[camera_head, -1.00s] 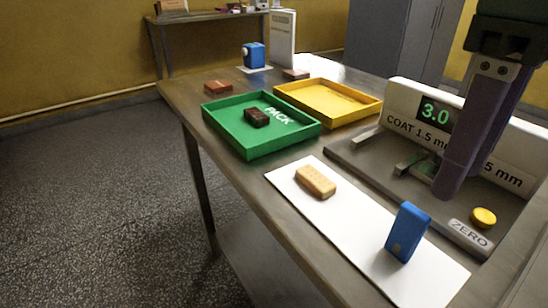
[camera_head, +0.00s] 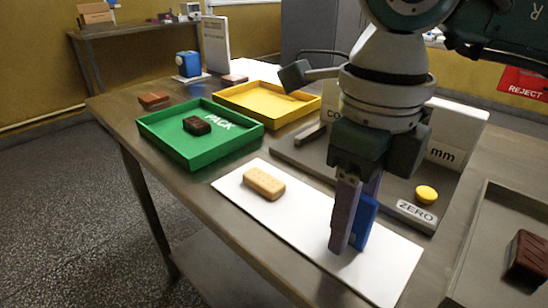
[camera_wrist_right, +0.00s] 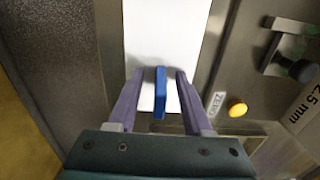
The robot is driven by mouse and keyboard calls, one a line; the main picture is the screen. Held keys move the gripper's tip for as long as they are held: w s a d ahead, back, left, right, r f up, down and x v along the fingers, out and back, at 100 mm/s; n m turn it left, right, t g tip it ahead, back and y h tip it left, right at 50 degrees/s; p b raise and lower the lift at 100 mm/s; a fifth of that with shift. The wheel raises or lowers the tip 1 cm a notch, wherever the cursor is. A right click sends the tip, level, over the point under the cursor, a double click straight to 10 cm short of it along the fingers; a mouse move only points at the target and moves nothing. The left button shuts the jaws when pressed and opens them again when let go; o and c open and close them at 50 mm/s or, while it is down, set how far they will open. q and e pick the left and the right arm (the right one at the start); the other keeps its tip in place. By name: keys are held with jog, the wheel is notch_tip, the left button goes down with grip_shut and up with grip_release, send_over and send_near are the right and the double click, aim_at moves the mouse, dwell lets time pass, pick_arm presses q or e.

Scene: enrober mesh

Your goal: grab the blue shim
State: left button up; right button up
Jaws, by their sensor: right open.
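The blue shim (camera_head: 367,218) stands upright on the white mat (camera_head: 300,238), near its front right end. In the head view my right gripper (camera_head: 355,240) comes down over it, and one finger hides part of it. In the right wrist view the blue shim (camera_wrist_right: 160,92) shows between the two open fingers of my right gripper (camera_wrist_right: 157,84), with a visible gap on each side. My left gripper is in neither view now.
A biscuit (camera_head: 264,183) lies on the mat. The grey gauge with its yellow button (camera_head: 426,194) stands right behind the mat. A green PACK tray (camera_head: 165,146) and a yellow tray (camera_head: 228,101) are farther back. A grey tray (camera_head: 478,225) holds a dark bar at right.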

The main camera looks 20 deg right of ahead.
grip_shut()
dwell(0.3)
jog(key=shift+r, duration=0.1)
dwell(0.4)
